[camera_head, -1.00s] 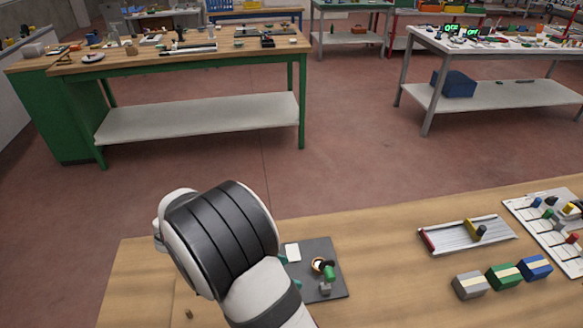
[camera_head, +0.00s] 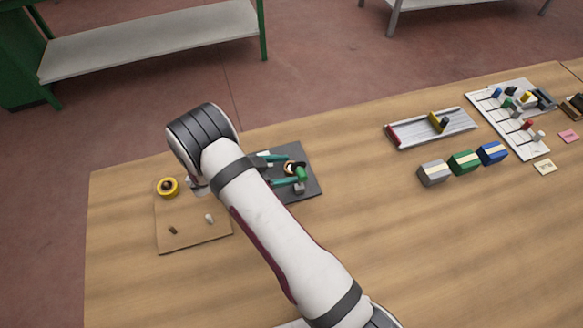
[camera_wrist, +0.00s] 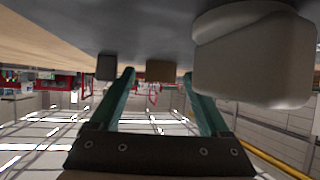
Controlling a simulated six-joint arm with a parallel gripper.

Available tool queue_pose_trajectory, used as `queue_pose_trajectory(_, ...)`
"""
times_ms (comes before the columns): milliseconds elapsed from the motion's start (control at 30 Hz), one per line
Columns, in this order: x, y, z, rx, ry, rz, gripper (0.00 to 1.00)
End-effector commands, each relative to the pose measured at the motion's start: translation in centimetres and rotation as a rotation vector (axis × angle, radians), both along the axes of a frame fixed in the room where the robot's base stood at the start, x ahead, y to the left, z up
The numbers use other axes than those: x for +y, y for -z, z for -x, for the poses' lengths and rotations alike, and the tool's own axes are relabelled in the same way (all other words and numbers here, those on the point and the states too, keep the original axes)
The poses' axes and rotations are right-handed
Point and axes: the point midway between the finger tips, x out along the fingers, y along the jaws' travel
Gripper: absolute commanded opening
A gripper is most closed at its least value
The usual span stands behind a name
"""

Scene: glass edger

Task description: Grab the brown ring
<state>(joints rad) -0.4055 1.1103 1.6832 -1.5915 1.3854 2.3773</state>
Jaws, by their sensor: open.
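The brown ring (camera_head: 290,168) lies on a dark grey mat (camera_head: 312,190) in the head view, beside a green piece (camera_head: 301,174) and a small grey piece (camera_head: 299,188). My gripper (camera_head: 293,168) reaches over the mat from the left. Its two teal fingers are apart, one on the far side and one on the near side of the ring. In the wrist view my gripper (camera_wrist: 159,75) is open. A small brownish shape (camera_wrist: 160,70) shows between the fingertips; I cannot tell if it is the ring. A large pale rounded object (camera_wrist: 255,55) is close at right.
Grey, green and blue blocks (camera_head: 463,162), a metal tray (camera_head: 430,128) and a white rack (camera_head: 515,118) stand to the right. The wooden table (camera_head: 420,240) is clear in front.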

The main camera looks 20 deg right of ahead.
Motion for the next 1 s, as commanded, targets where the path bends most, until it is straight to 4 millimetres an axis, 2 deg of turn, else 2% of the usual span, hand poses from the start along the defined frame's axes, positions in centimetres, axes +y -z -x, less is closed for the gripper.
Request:
queue_pose_trajectory(233, -0.29, 0.16, -0.08, 0.0, -0.001, 0.0, 0.78)
queue_pose_trajectory(667, -0.27, 0.14, -0.06, 0.0, -0.001, 0.0, 0.0)
queue_pose_trajectory(1000, -0.26, -0.37, -0.08, -0.001, 0.0, 0.0, 0.0)
